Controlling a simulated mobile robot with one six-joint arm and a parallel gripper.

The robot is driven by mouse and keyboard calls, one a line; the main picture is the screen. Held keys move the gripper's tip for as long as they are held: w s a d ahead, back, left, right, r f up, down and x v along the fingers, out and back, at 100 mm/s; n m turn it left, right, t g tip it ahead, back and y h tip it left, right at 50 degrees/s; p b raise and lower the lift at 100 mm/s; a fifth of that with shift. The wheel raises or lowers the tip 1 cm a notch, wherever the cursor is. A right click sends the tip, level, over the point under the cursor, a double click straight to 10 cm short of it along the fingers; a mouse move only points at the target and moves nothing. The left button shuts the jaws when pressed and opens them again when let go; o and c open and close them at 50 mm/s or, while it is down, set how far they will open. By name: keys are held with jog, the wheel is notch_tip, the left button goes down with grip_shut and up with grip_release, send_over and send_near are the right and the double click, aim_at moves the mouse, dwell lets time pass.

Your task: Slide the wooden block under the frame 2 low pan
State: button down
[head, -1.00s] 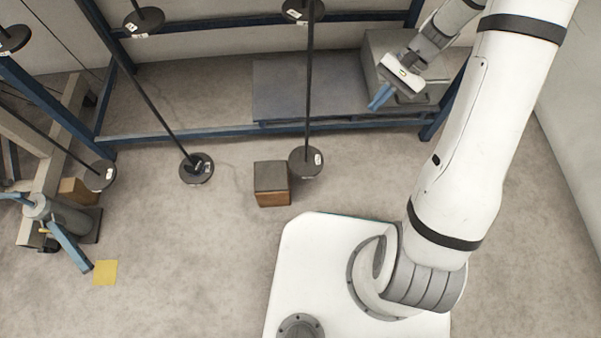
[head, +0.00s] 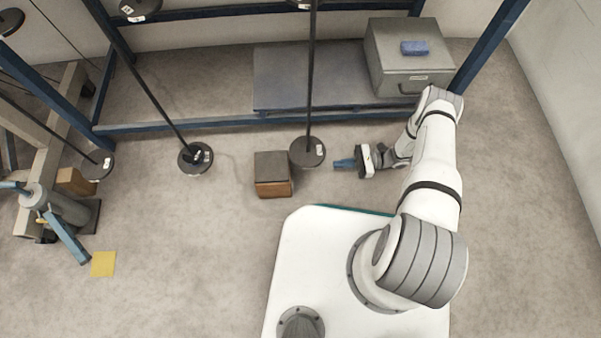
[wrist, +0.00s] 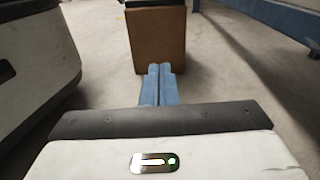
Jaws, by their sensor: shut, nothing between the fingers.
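The wooden block (head: 273,188), brown with a dark top, stands on the floor in the head view. A dark round low pan (head: 307,152) on a rod is just right of and behind it, and another low pan (head: 196,157) is to its left. I cannot tell which one belongs to frame 2. My gripper (head: 336,164) is low, to the right of the block and near pan, with its blue fingers shut and pointing left. In the wrist view the fingertips (wrist: 160,68) point at the block's brown face (wrist: 157,40); whether they touch it is unclear there, but the head view shows a gap.
A blue steel frame (head: 220,122) stands behind, with a grey platform (head: 320,75) and a grey box (head: 410,60) with a blue object on top. My white base fills the front. At left are a grey cylinder (head: 70,212) and a yellow floor square (head: 103,264).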

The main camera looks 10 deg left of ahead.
jog(key=shift+s+a+f+m+y, duration=0.2)
jog(key=shift+s+f, duration=0.15)
jog(key=shift+f, duration=0.25)
jog(key=shift+s+a+f+m+y, duration=0.1)
jog(key=shift+s+f+m, duration=0.1)
jog(key=shift+s+f, duration=0.25)
jog(key=shift+a+f, duration=0.15)
jog(key=shift+f, duration=0.1)
jog(key=b+x, duration=0.1)
jog(key=x, duration=0.5)
jog(key=b+x, duration=0.2)
jog(key=x, duration=0.5)
jog(key=shift+w+a, duration=0.15)
jog(key=shift+a, duration=0.2)
